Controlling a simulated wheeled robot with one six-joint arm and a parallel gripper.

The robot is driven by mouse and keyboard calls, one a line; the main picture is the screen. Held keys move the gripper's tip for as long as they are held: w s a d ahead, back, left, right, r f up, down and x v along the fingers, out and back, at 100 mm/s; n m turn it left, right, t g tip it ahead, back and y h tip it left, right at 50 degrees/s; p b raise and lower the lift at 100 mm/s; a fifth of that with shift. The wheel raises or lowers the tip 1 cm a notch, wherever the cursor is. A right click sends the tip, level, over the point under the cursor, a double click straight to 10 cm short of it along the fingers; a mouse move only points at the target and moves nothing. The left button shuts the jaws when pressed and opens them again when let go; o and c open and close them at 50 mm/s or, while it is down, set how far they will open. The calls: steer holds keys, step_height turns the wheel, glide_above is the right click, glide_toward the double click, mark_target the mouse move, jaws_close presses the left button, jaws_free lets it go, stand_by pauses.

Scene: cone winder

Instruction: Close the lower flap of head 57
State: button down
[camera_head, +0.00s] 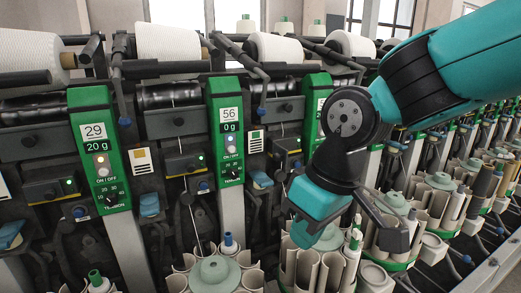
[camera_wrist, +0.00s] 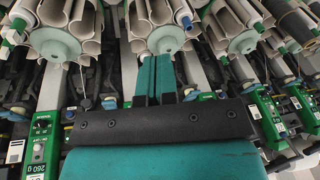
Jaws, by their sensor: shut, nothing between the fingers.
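In the head view, a green panel marked 56 and 0 g (camera_head: 229,130) stands near the middle. To its right is another green panel (camera_head: 315,110), partly covered by my arm, and its number is not readable. No panel readable as 57 shows, and I cannot make out a lower flap. My gripper (camera_wrist: 156,60) shows in the wrist view with its two teal fingers together and empty. They point towards a round bobbin magazine with a pale green hub (camera_wrist: 159,39); I cannot tell whether they touch it. In the head view my wrist hangs in front of the machine, right of panel 56.
A panel marked 29 and 20 g (camera_head: 98,150) stands at the left. White yarn cones (camera_head: 168,42) line the top. Bobbin magazines (camera_head: 215,273) stick out along the front below and close to my arm. A metal rail (camera_head: 492,268) runs at the lower right.

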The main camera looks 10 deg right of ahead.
steer(key=w+a+r+m+t+h+p, duration=0.1)
steer(key=w+r+m+t+h+p, duration=0.2)
steer(key=w, duration=1.1)
steer(key=m+t+h+p, duration=0.2)
steer(key=h+p, duration=0.2)
steer(key=p, duration=0.2)
glide_toward(276, 154)
steer(key=s+a, duration=0.2)
steer(key=a, duration=0.5)
steer(key=w+d+f+p, duration=0.1)
steer(key=w+d+f, duration=0.1)
steer(key=w+d+f+p, duration=0.1)
steer(key=d+f+p, duration=0.1)
steer(key=w+d+f+p, duration=0.2)
steer(key=d+f, duration=0.1)
steer(key=shift+w, duration=0.3)
steer(key=shift+w+d+f, duration=0.15)
steer(key=shift+d+f, duration=0.1)
steer(key=shift+d, duration=0.15)
steer(key=shift+d+n, duration=0.1)
steer(key=shift+n, duration=0.2)
